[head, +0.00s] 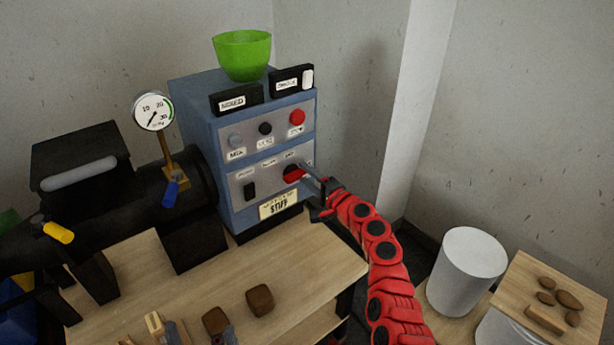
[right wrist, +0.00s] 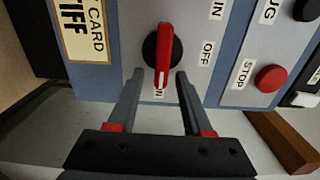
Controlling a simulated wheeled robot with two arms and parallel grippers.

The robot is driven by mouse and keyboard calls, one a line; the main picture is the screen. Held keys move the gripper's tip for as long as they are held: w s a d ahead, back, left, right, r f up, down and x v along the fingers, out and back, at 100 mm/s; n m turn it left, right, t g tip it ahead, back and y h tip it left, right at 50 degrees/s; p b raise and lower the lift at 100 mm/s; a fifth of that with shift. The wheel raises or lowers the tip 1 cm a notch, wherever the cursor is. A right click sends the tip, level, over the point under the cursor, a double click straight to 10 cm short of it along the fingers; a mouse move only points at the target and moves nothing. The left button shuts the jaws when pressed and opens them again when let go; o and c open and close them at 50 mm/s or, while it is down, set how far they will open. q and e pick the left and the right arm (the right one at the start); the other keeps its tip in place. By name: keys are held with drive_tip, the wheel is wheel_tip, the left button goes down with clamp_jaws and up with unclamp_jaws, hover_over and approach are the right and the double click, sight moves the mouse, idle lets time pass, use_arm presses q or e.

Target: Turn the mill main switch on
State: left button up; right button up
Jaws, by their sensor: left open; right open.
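The mill main switch is a red rotary handle (right wrist: 163,60) on a black disc. It also shows in the head view as a red knob (head: 291,174) on the lower panel. In the right wrist view its white line points down at a partly hidden label ending in "N"; the "OFF" label (right wrist: 207,53) is to its right. My right gripper (head: 316,175) is just in front of the switch. Its two fingers (right wrist: 156,85) are open, one on each side of the handle's lower part, with visible gaps. I cannot make out my left gripper in the head view.
The blue control box (head: 195,100) carries a green bowl (head: 242,55). A red stop button (right wrist: 270,78) is right of the switch in the right wrist view. A gauge (head: 152,111) and dark machine stand left. Wooden pieces lie on the bench (head: 300,270). A white bin (head: 465,270) stands right.

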drive_tip(key=shift+s+d, duration=0.2)
drive_tip(key=v, duration=1.6)
drive_tip(key=shift+s+d+p, duration=0.2)
drive_tip(key=shift+s+p, duration=0.2)
